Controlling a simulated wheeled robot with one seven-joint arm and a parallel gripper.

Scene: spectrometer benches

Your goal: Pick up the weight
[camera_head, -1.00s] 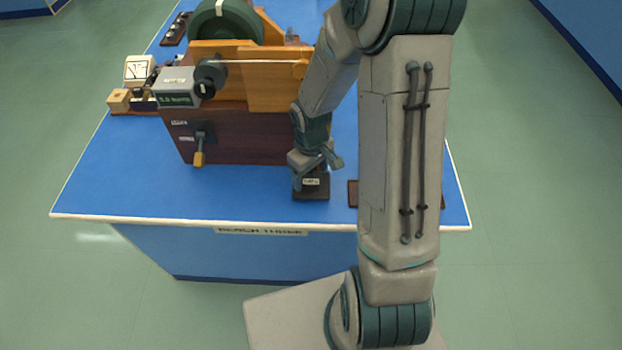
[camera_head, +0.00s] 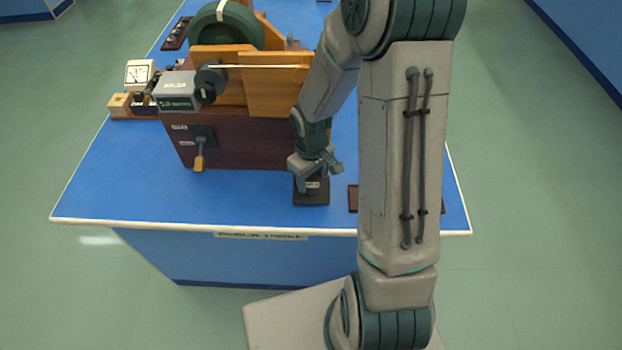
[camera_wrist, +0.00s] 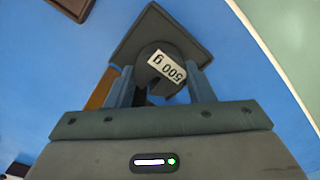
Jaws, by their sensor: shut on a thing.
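The weight is a dark cylinder with a white "500 g" label (camera_wrist: 167,67), seen between the fingers in the wrist view. In the head view the weight (camera_head: 313,186) shows as a small dark shape under my gripper (camera_head: 314,178). My gripper (camera_wrist: 160,88) is shut on it, with one finger on each side. A dark square base (camera_wrist: 190,24) lies directly behind the weight in the wrist view; the base (camera_head: 311,199) sits on the blue bench near its front edge. I cannot tell whether the weight touches the base.
A wooden apparatus (camera_head: 235,140) with a green wheel and a yellow-handled crank stands left of my gripper. A grey box (camera_head: 178,92) and a small dial meter (camera_head: 139,73) are at far left. A dark flat piece (camera_head: 353,198) lies to the right, partly hidden by my arm.

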